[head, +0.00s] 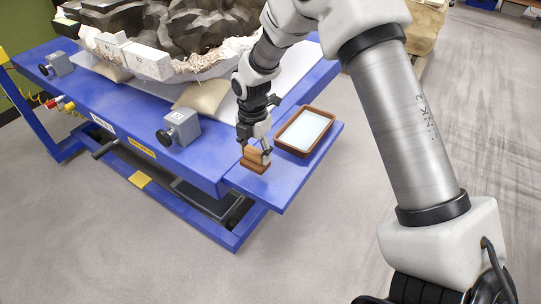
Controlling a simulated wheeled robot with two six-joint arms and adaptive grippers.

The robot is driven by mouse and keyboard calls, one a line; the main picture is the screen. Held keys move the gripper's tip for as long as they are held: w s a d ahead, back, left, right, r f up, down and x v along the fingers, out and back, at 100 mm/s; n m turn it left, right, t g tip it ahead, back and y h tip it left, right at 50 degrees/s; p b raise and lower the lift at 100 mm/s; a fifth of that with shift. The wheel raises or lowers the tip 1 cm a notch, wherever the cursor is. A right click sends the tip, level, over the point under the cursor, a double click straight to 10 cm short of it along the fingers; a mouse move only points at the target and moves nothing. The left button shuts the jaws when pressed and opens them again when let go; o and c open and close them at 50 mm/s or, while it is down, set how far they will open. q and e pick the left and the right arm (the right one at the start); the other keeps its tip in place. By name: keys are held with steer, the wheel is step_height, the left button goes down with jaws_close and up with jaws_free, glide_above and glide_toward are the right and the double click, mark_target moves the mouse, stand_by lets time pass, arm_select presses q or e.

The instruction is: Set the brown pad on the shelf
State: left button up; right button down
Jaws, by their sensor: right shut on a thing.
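The brown pad (253,163) is a small wooden-looking block at the front part of the blue shelf (283,185) that sticks out from the lift table's right end. My right gripper (255,152) points down and is shut on the brown pad. The pad is at or just above the shelf surface; I cannot tell whether it touches. The gripper fingers hide part of the pad. My left gripper is not in view.
A brown-rimmed tray with a pale inside (304,131) sits on the shelf, right of my gripper. The blue lift table (120,105) carries a dark fossil rock (200,28), white blocks (147,61) and tan sandbags (203,95). A grey clamp block (179,127) stands on its front edge.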

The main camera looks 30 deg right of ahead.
steer(key=d, duration=0.1)
steer(key=s+d, duration=0.1)
steer(key=d, duration=0.1)
steer(key=shift+d+f, duration=0.1)
steer(key=shift+d, duration=0.2)
steer(key=shift+s+d+f, duration=0.1)
steer(key=shift+d+f, duration=0.05)
steer(key=shift+f, duration=0.2)
step_height(320, 180, down, 3)
steer(key=shift+r, duration=0.2)
steer(key=shift+f, duration=0.2)
steer(key=shift+c, duration=1.3)
jaws_free()
steer(key=shift+f, duration=0.15)
